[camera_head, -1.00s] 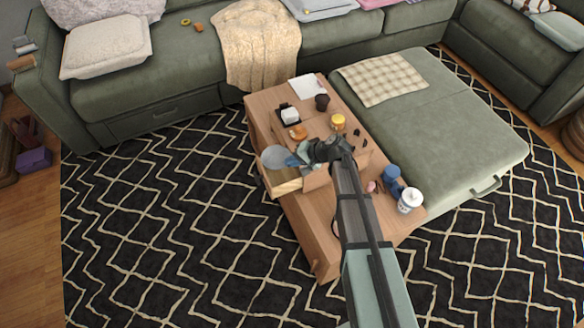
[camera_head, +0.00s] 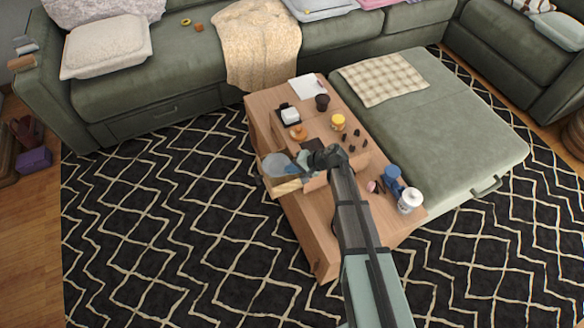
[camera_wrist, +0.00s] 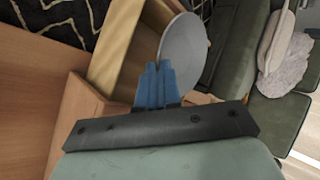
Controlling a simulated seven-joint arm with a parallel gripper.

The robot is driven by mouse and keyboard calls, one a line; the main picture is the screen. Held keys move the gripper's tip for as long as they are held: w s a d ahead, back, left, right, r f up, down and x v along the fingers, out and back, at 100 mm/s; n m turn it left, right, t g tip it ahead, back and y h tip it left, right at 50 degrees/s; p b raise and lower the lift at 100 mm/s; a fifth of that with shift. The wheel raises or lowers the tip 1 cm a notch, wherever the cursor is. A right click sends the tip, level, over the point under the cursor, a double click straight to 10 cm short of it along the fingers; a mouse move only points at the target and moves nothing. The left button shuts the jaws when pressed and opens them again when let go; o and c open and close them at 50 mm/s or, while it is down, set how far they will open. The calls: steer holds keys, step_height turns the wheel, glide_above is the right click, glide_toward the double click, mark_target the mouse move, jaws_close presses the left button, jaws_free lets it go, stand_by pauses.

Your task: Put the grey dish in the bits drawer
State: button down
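The grey dish (camera_head: 274,163) is a round, shallow disc. It is at the open drawer (camera_head: 287,187) on the left side of the wooden coffee table. My gripper (camera_head: 292,168) reaches over the table from the right, with its blue fingers at the dish's edge. In the wrist view, the blue fingers (camera_wrist: 153,85) are close together on the rim of the dish (camera_wrist: 184,45), which is tilted over the wooden drawer (camera_wrist: 122,42). I cannot tell whether the dish touches the drawer. Part of the drawer's inside is hidden by the dish and my gripper.
The coffee table (camera_head: 310,232) also carries an orange-brown ring-shaped item (camera_head: 298,132), a yellow jar (camera_head: 338,122), a dark cup (camera_head: 322,102), several small dark pieces, a blue item (camera_head: 392,174) and a white-lidded container (camera_head: 410,200). The green sectional stands behind and right.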

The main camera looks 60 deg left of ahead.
steer(key=shift+f, duration=0.3)
steer(key=c, duration=1.3)
jaws_free()
steer(key=shift+c, duration=0.2)
steer(key=v, duration=1.3)
steer(key=shift+s+a+r, duration=0.2)
steer(key=shift+s+r, duration=0.1)
